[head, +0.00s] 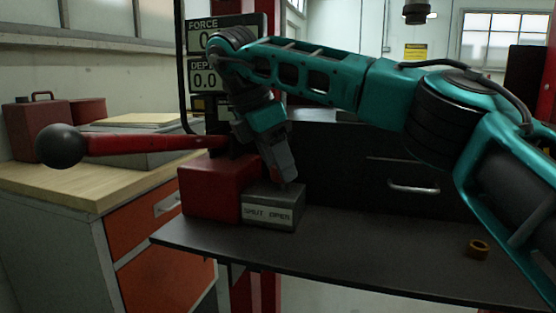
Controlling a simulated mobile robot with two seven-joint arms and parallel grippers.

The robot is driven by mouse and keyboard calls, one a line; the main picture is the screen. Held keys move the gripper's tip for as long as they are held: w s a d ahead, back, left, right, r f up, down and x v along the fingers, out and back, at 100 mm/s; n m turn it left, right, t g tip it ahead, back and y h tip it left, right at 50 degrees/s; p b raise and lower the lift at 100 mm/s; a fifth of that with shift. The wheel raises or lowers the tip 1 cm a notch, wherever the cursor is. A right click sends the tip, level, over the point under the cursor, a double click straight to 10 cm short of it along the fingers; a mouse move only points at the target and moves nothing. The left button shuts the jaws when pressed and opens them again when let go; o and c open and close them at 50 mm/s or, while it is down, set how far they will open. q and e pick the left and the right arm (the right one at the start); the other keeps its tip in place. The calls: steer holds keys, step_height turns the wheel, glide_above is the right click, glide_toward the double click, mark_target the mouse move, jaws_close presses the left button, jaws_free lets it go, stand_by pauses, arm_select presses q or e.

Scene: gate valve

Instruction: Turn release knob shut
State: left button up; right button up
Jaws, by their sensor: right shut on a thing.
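A grey block (272,206) with a label reading "SHUT OPEN" on its front stands on the dark bench top. My right gripper (285,182) points down at the top of this block, with its fingers shut on the release knob. The knob itself is hidden by the fingers, so I cannot tell which way it is turned. My left gripper is not in view.
A red block (209,186) adjoins the grey block on the left. A red lever (155,143) with a black ball (61,146) reaches left. A display (204,42) stands behind my right arm. A small brass ring (478,249) lies on the right of the bench (370,250).

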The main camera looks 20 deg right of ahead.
steer(key=o, duration=1.1)
steer(key=shift+c, duration=0.2)
arm_select(q)
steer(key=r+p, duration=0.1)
steer(key=p, duration=0.1)
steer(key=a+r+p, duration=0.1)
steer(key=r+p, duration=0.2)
steer(key=p, duration=0.1)
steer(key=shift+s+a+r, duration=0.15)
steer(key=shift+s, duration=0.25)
arm_select(e)
steer(key=w+v, duration=0.1)
steer(key=v, duration=1.1)
steer(key=shift+s+a+r, duration=0.2)
steer(key=shift+s+r, duration=0.2)
steer(key=shift+s, duration=0.15)
